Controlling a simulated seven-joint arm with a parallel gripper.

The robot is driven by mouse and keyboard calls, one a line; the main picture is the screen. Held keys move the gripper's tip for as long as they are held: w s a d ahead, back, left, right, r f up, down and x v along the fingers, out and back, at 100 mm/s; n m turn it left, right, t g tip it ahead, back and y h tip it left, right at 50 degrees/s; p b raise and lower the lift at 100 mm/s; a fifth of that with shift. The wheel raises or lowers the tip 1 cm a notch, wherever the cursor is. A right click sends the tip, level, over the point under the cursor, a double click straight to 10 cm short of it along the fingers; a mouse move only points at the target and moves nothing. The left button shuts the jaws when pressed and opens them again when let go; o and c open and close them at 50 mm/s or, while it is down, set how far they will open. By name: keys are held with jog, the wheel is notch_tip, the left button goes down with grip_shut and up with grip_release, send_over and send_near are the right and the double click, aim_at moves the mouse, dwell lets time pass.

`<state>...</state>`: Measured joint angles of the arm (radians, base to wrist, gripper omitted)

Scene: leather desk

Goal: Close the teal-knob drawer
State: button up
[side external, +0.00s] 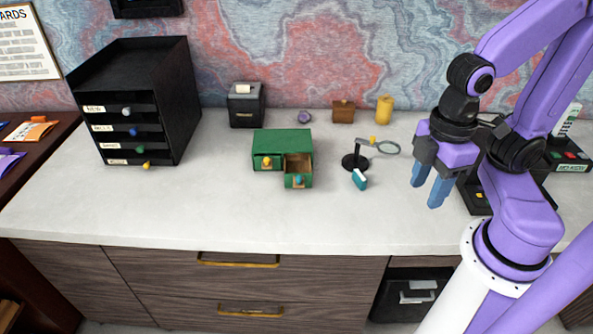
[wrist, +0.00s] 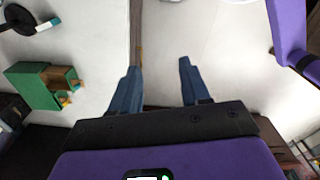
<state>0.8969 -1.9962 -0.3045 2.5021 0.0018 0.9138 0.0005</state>
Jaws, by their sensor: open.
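A small green drawer box (side external: 282,137) stands on the pale counter. Its right drawer, the teal-knob drawer (side external: 299,170), is pulled out toward the front, with its bare wooden inside showing. The teal knob (side external: 298,181) is on that drawer's front. The left drawer with a yellow knob (side external: 267,163) is shut. In the wrist view the green box (wrist: 30,87) is at the left with the open drawer. My gripper (side external: 428,188) is open and empty, pointing down, well to the right of the box and apart from it. Its blue fingers (wrist: 158,67) also show in the wrist view.
A magnifier stand (side external: 355,160) and a small teal-and-white block (side external: 360,179) stand between the box and my gripper. A black drawer tower (side external: 172,105) is at the left. Small items, including a yellow jar (side external: 384,109), line the back. The counter's front (side external: 230,215) is clear.

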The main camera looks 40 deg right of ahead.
jog(key=c, duration=0.5)
jog(key=shift+w+a+f, duration=0.15)
jog(key=shift+a+f, duration=0.1)
grip_shut()
jog(key=w+a+f+m+t+y, duration=0.1)
jog(key=w+a+f+t, duration=0.1)
jog(key=w+f, duration=0.4)
jog(key=w+a+f+t+y, duration=0.2)
jog(key=w+f, duration=0.1)
jog(key=w, duration=0.5)
jog(key=w+d+f+t+h, duration=0.2)
jog(key=w+d+f+t, duration=0.1)
jog(key=w+d, duration=0.3)
jog(key=x, duration=1.1)
jog(key=shift+w+a+r, duration=0.25)
jog(key=shift+w+a, duration=0.05)
jog(key=shift+a, duration=0.1)
jog(key=shift+w+d+r, duration=0.1)
jog(key=shift+w+d, duration=0.15)
jog(key=shift+w, duration=0.25)
jog(key=shift+w+d+r, duration=0.1)
jog(key=shift+w+d, duration=0.15)
jog(key=shift+w, duration=0.3)
jog(key=shift+w+d, duration=0.3)
jog(key=shift+w, duration=0.25)
